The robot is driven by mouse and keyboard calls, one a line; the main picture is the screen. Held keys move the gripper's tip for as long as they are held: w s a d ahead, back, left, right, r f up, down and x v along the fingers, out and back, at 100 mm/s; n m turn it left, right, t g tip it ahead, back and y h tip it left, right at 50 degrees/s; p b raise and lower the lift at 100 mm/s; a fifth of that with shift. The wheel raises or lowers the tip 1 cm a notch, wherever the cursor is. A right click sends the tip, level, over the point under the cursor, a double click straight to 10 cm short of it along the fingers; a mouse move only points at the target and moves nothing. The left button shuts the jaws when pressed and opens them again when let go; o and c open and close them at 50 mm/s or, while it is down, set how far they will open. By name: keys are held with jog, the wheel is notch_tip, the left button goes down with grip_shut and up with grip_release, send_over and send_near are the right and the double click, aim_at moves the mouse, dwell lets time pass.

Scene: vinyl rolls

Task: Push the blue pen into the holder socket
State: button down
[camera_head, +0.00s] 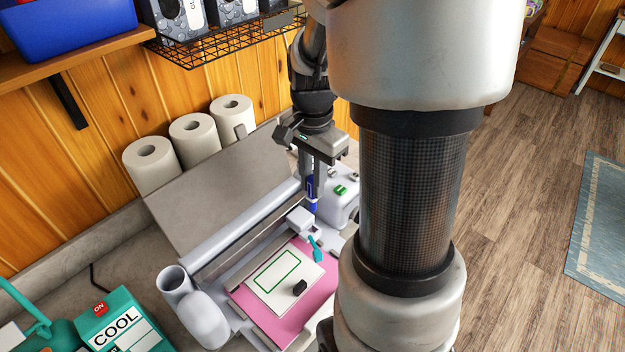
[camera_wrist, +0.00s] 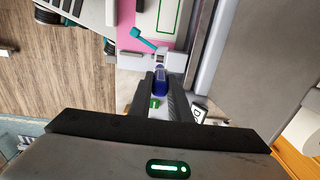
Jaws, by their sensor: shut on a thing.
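My gripper (camera_head: 315,178) is shut on the blue pen (camera_head: 312,203) and holds it upright over the right end of the cutting machine. In the wrist view the pen (camera_wrist: 161,84) sits between the fingertips of my gripper (camera_wrist: 161,88). The white holder carriage (camera_head: 301,218) is just below and left of the pen's lower end in the head view. In the wrist view the carriage (camera_wrist: 175,60) lies just past the pen. Its socket is not clearly visible, and I cannot tell whether the pen tip touches it. A teal lever (camera_head: 315,246) sticks out beside the carriage.
A pink mat (camera_head: 250,305) with a white card lies in the machine. The raised lid (camera_head: 215,195) stands behind it. White rolls (camera_head: 195,140) line the wall. A wire basket (camera_head: 215,45) hangs above. A teal box (camera_head: 118,325) stands front left.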

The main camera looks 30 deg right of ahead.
aim_at(313, 201)
jog(key=shift+f+b, duration=2.2)
jog(key=shift+f, duration=0.95)
jog(key=shift+f+b, duration=1.55)
jog(key=shift+f, duration=1.05)
dwell(0.9)
jog(key=shift+s+f, duration=0.1)
jog(key=shift+f, duration=0.35)
dwell(0.9)
